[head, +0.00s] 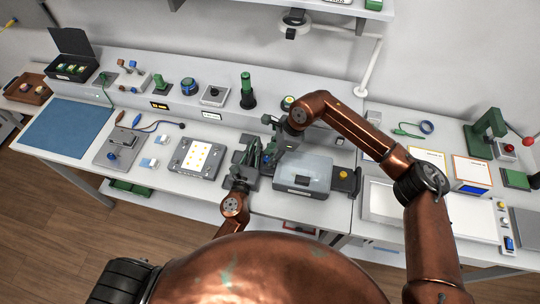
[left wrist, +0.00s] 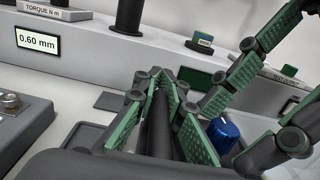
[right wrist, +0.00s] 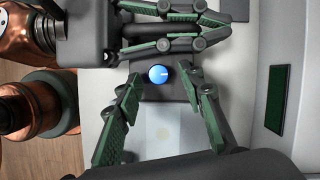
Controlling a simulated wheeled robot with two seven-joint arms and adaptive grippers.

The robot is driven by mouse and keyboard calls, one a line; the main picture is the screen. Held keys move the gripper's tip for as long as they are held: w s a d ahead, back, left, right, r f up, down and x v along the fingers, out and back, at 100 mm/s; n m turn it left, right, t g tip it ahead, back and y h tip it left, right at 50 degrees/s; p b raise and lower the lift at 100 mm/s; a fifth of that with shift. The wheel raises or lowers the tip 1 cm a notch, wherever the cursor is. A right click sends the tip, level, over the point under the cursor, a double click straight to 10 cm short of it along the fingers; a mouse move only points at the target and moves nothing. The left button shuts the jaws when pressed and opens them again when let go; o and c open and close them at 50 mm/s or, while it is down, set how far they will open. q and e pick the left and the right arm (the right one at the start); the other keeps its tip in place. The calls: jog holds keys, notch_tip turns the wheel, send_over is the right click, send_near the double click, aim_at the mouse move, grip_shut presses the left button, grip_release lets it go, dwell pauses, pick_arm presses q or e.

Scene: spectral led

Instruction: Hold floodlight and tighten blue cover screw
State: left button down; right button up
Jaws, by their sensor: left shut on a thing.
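The blue cover screw (right wrist: 158,74) is a round blue knob with a white mark, on a dark grey body (right wrist: 150,93) that I take to be the floodlight. It also shows in the left wrist view (left wrist: 223,132). My left gripper (left wrist: 163,84) is shut on a dark upright part (left wrist: 158,128) of what seems to be the floodlight. My right gripper (right wrist: 160,82) is open, its fingertips on either side of the blue screw; I cannot tell whether they touch it. In the head view both grippers crowd together, the left (head: 250,150) beside the right (head: 270,152), hiding most of the floodlight.
A clear-lidded grey box (head: 303,172) stands just right of the grippers. A panel with yellow dots (head: 200,157) lies to the left. A raised shelf with a 0.60 mm display (left wrist: 38,41) runs behind. The blue mat (head: 68,127) at far left is clear.

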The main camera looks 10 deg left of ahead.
grip_shut()
jog(key=shift+m, duration=0.3)
jog(key=shift+s+r+m+t, duration=0.15)
jog(key=shift+m+t, duration=0.45)
jog(key=shift+m, duration=0.75)
jog(key=shift+s+f+m+t, duration=0.1)
jog(key=shift+m+t, duration=0.5)
jog(key=shift+m, duration=0.75)
jog(key=shift+o, duration=0.2)
grip_release()
